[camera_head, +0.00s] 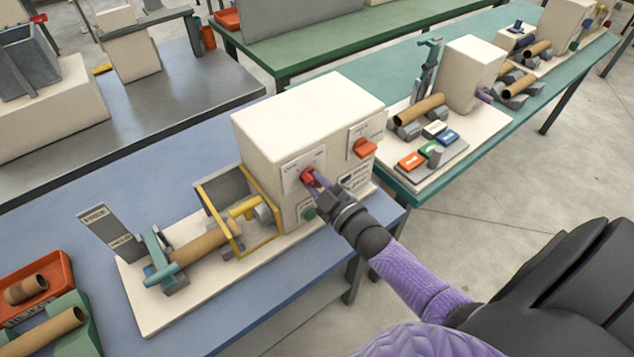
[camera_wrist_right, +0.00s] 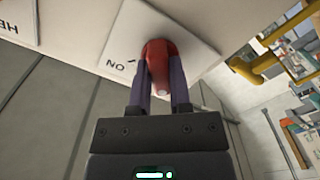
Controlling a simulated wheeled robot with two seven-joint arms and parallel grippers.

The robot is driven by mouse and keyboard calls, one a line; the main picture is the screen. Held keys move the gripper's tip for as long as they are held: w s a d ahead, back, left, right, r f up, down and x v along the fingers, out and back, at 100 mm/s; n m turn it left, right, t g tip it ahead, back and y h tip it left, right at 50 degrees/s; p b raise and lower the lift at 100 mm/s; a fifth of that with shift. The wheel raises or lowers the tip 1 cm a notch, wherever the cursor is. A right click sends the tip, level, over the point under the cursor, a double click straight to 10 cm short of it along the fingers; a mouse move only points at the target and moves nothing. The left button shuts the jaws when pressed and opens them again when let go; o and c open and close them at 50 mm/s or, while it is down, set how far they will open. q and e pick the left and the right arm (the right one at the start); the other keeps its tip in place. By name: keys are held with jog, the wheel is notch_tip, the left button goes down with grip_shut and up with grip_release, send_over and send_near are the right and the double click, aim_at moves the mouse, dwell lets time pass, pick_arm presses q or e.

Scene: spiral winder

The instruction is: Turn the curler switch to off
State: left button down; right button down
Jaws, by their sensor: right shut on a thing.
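A white machine box (camera_head: 305,115) stands on the blue table. A red knob (camera_head: 306,175) sits on a pale label plate on its front; I cannot tell from the lettering whether this is the curler switch. My right gripper (camera_head: 318,182) is at this knob. In the right wrist view the two purple fingers (camera_wrist_right: 163,95) are shut on either side of the red knob (camera_wrist_right: 157,60), and an upside-down "ON" is printed beside it. The knob's exact setting is unclear. My left gripper is not in view.
An orange-red switch (camera_head: 364,148) sits right of the knob and a green button (camera_head: 309,213) below it. A yellow guard frame (camera_head: 237,250) and a cardboard tube (camera_head: 205,246) are to the left. A red tray (camera_head: 62,268) is far left.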

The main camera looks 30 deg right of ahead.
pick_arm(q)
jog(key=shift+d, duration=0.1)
pick_arm(e)
jog(key=c, duration=0.6)
grip_release()
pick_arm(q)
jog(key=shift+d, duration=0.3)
pick_arm(e)
jog(key=shift+o, duration=0.2)
pick_arm(q)
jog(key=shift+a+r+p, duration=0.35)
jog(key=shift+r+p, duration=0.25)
jog(key=shift+p, duration=0.05)
pick_arm(e)
jog(key=s, duration=1)
jog(key=shift+d, duration=0.35)
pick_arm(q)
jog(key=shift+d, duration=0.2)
